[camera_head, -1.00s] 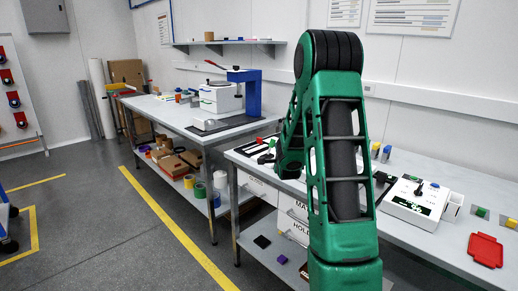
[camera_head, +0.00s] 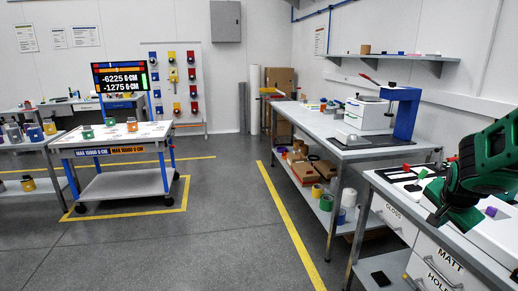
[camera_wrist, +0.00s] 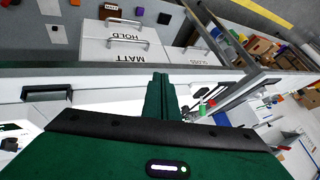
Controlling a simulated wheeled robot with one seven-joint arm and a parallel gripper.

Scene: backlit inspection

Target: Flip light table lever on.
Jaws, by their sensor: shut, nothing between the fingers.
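My gripper (camera_head: 440,214) is at the right of the head view, low over the near bench, partly blended with my green arm. In the wrist view its green fingers (camera_wrist: 160,90) are together and empty. A white box (camera_head: 498,232) stands at the right edge, partly behind my arm. I cannot make out a light table lever on either; my arm hides part of this bench.
Drawers marked MATT (camera_head: 450,262) and GLOSS (camera_head: 393,218) are under the near bench. Beyond stands another bench (camera_head: 350,150) with a blue-columned device (camera_head: 404,110). A wheeled cart (camera_head: 112,140) with a display is at left. The floor between is clear.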

